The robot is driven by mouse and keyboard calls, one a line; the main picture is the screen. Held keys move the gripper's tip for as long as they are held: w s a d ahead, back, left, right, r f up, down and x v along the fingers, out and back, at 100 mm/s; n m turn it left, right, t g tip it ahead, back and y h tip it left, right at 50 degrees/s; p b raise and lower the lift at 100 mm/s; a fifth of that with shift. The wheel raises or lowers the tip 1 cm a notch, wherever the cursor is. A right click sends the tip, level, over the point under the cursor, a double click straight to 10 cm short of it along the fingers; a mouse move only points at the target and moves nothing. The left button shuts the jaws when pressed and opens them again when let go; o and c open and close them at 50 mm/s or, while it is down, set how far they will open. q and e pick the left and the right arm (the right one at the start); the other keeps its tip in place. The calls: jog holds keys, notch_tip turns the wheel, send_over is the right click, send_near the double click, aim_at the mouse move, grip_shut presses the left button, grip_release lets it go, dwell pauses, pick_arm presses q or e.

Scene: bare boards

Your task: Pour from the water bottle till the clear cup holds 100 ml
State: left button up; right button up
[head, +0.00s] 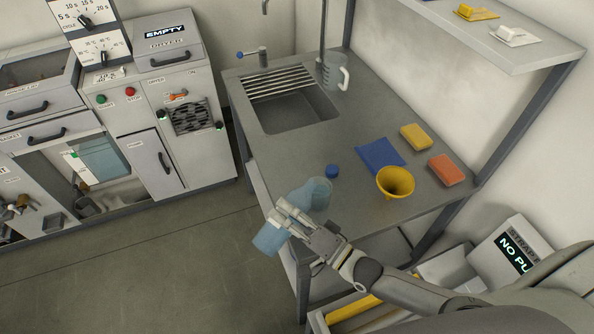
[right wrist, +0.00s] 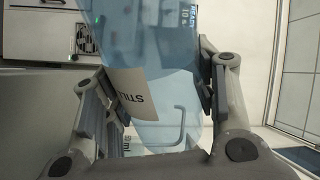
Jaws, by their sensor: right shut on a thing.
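My right gripper (head: 290,218) is shut on the water bottle (head: 268,239), a translucent blue bottle, near the table's front left corner. In the head view the bottle's pale blue body shows past the fingers at lower left. In the right wrist view the bottle (right wrist: 165,50) stands between the fingers (right wrist: 155,100), with a tilted white label reading STILL. A pale see-through shape (head: 319,192) shows just beyond the fingers; I cannot tell whether it is the clear cup or part of the bottle. No water level is readable. My left gripper is out of view.
A blue cap (head: 332,171), a yellow funnel (head: 396,181), a blue cloth (head: 380,155) and yellow (head: 416,137) and orange (head: 446,170) sponges lie on the metal table (head: 350,130). A clear handled jug (head: 333,72) stands by the sink (head: 295,108). Bare tabletop lies between sink and cap.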

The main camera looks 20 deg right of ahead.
aim_at(290, 196)
jog(key=shift+r, duration=0.1)
jog(key=shift+d+r+n+p, duration=0.1)
jog(key=shift+r+n+p, duration=0.4)
jog(key=shift+n, duration=0.2)
jog(key=n+p, duration=0.1)
jog(key=n, duration=0.2)
jog(key=r+n+g+p, duration=0.1)
jog(key=n+p, duration=0.1)
jog(key=n, duration=0.1)
jog(key=d+r+n+p, duration=0.1)
jog(key=n, duration=0.2)
jog(key=shift+w+r+y, duration=0.2)
jog(key=shift+w+y, duration=0.1)
jog(key=shift+r+n+p, duration=0.15)
jog(key=shift+n+p, duration=0.45)
jog(key=shift+n, duration=0.6)
notch_tip(290, 196, up, 2)
jog(key=shift+w+d+r+n+g+p, duration=0.1)
jog(key=shift+n+g+p, duration=0.35)
jog(key=shift+p, duration=0.75)
jog(key=shift+r+n+p, duration=0.35)
jog(key=shift+n, duration=0.2)
